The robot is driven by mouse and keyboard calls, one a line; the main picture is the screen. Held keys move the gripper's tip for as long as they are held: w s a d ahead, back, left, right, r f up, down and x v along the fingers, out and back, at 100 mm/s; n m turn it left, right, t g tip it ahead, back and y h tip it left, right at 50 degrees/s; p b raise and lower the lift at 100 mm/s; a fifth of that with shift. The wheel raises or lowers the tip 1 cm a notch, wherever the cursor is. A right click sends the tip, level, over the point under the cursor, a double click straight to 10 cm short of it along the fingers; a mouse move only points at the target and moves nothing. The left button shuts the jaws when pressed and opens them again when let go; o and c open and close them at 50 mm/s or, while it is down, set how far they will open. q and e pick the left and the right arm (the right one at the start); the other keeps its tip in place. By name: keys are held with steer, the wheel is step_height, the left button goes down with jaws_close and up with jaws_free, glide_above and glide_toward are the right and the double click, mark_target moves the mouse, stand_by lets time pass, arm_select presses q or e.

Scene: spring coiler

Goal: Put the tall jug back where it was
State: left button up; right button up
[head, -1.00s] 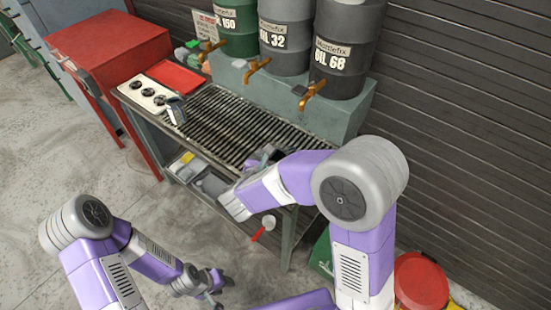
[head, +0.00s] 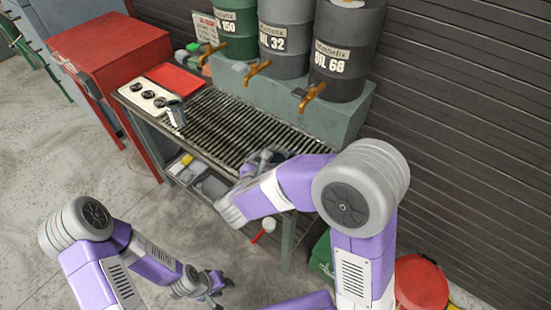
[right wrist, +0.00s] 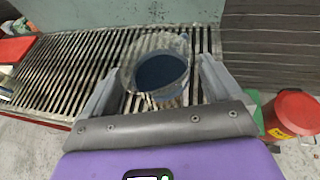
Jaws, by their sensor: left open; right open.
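A clear round-rimmed jug (right wrist: 160,68) with a dark blue inside stands on the slatted grate in the right wrist view, seen from above. I take it to be the tall jug; its height cannot be judged. My right gripper (right wrist: 158,82) is open, with one finger on either side of it. In the head view my right gripper (head: 262,160) is over the front of the grate, and my arm largely hides the jug. A smaller grey jug-like vessel (head: 176,114) stands at the grate's left end. My left gripper (head: 218,283) is open and empty, low in front of the bench.
The slatted bench (head: 215,122) has free room at its middle. Oil drums (head: 285,38) with brass taps stand behind. A white panel with three black rings (head: 143,94) and a red tray (head: 176,78) lie left. A red-lidded bin (head: 420,284) stands at right.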

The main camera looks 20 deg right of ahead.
steer(key=p+v, duration=0.1)
steer(key=v, duration=0.9)
steer(key=shift+s, duration=0.2)
steer(key=shift+a, duration=0.1)
